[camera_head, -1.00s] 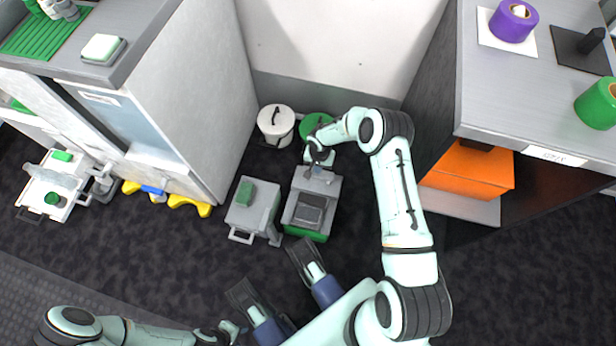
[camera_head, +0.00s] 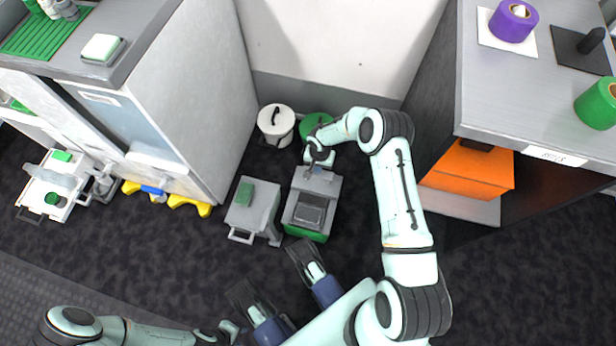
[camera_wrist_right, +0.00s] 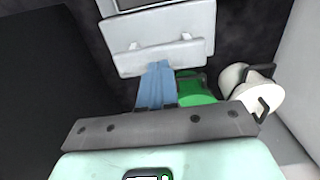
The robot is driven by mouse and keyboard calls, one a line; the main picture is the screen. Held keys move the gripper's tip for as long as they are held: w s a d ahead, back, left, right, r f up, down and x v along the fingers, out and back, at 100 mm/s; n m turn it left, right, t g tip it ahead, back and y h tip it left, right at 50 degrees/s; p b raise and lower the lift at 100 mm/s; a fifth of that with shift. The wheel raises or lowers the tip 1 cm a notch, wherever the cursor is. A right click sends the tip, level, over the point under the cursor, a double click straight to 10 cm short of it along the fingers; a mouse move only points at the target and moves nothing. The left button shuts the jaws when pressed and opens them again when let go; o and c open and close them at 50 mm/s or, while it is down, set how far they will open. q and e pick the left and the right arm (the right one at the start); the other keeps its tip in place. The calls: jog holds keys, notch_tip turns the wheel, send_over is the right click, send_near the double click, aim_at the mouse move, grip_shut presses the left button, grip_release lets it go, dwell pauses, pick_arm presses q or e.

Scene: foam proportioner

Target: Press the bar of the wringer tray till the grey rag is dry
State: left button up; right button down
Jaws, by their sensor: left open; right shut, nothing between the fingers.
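A grey unit with a green base (camera_head: 308,232) stands on the floor in the middle of the head view; I take it for the wringer tray. A dark grey square (camera_head: 312,209) lies in its near part; I cannot tell whether this is the rag. My right gripper (camera_head: 317,170) is over the unit's far end, pointing down. In the right wrist view its blue fingers (camera_wrist_right: 156,85) are shut and empty, their tips at the edge of a pale grey plate or bar (camera_wrist_right: 155,57); contact is unclear. My left gripper (camera_head: 232,330) is open, low at the left, away from the unit.
A white lidded pot (camera_head: 276,122) and a green round one (camera_head: 315,124) stand behind. A tall cabinet is at the left; a desk with an orange drawer (camera_head: 467,168) is at the right.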

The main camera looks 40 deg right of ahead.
jog(key=shift+f, duration=0.15)
dwell(0.3)
jog(key=shift+f, duration=2.15)
jog(key=shift+s, duration=0.15)
